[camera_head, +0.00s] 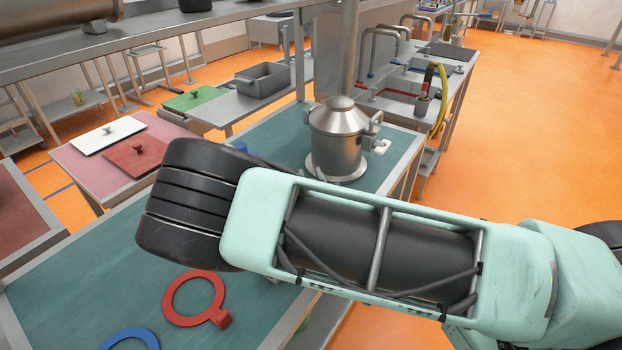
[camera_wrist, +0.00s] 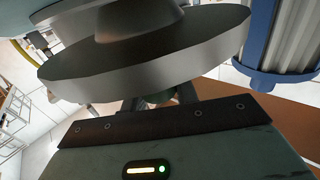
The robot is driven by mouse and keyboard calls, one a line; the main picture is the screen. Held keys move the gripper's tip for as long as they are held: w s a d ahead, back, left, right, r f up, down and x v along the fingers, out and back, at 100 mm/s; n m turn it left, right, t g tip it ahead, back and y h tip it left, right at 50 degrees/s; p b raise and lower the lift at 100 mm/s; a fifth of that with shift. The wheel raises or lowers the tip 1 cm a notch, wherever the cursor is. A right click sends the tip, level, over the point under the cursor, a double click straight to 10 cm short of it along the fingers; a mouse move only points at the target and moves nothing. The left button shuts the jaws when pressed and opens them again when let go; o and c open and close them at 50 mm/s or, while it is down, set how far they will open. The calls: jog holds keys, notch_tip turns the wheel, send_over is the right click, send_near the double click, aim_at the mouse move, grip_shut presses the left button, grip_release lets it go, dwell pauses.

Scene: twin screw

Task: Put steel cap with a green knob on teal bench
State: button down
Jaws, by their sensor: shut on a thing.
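The steel cap (camera_wrist: 150,62) fills the top of the wrist view as a broad grey disc with a narrower raised middle. A bit of its green knob (camera_wrist: 158,97) shows between the fingers of my gripper (camera_wrist: 159,96), which is shut on it. The cap is tilted in the picture. In the head view my arm hides the gripper and the cap. The teal bench (camera_head: 75,285) runs from the lower left to the back middle, passing beneath my arm. I cannot tell how high the cap is above it.
A steel pot with a conical lid (camera_head: 337,145) stands on the bench's far part. A red ring (camera_head: 172,302) and a blue ring (camera_head: 108,342) lie on its near part. A blue-ended ribbed cylinder (camera_wrist: 285,40) is close to the cap's right side. Bare teal surface lies left of the rings.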

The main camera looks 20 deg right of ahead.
jog(key=c, duration=1.1)
grip_release()
jog(key=shift+s+f, duration=0.15)
jog(key=shift+f, duration=0.7)
jog(key=shift+r+p, duration=0.55)
jog(key=shift+s+a+f, duration=0.1)
jog(key=shift+s+f, duration=0.1)
jog(key=s+b, duration=0.1)
jog(key=s, duration=0.2)
jog(key=s+a+b, duration=0.1)
jog(key=s, duration=0.2)
jog(key=s+b, duration=0.1)
jog(key=s, duration=0.3)
jog(key=shift+a+r, duration=0.15)
jog(key=shift+r, duration=0.15)
jog(key=shift+s+r+b, duration=0.2)
jog(key=shift+s+b, duration=0.1)
jog(key=shift+s, duration=0.25)
